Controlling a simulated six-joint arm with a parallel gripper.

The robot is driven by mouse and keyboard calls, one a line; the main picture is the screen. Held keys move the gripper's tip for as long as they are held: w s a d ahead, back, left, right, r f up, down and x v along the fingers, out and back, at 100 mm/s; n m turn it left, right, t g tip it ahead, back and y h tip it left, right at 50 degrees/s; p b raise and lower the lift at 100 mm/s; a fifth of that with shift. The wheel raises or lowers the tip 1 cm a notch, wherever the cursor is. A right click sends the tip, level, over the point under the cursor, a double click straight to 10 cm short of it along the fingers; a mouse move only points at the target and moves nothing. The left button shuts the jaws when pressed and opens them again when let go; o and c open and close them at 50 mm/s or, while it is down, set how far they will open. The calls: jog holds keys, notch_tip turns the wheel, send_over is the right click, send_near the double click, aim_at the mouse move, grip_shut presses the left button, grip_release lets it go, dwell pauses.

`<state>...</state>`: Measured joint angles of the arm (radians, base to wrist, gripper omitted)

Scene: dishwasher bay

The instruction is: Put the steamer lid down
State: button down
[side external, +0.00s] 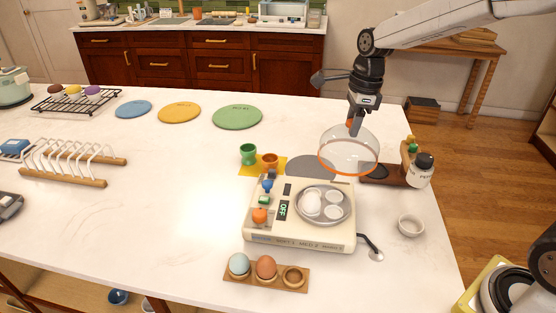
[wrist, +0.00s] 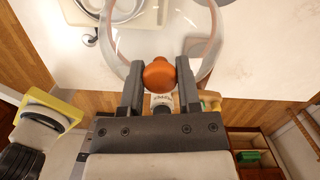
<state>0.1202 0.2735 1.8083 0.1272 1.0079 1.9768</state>
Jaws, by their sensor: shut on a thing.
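The steamer lid (side external: 340,152) is a clear dome with an orange rim and an orange knob. My gripper (side external: 355,125) is shut on the knob and holds the lid above the counter, behind and right of the steamer. In the wrist view, the knob (wrist: 158,75) sits between the two fingers, with the dome beyond it. The cream steamer base (side external: 300,238) stands uncovered, with a white egg and empty cups in its round tray (side external: 340,190). A grey round mat (side external: 308,165) lies behind the steamer, partly hidden by it and the lid.
A brown board with a pepper jar (side external: 420,172) stands right of the lid. A small white bowl (side external: 411,225) is near the right edge. Green and orange egg cups (side external: 248,153) stand on a yellow cloth. An egg holder (side external: 296,287) is in front.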

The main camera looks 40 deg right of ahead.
jog(key=w+f, duration=0.9)
jog(key=w, duration=0.3)
jog(key=shift+w+d, duration=0.4)
jog(key=shift+w+f, duration=0.2)
jog(key=shift+f, duration=1.65)
jog(key=shift+f, duration=0.1)
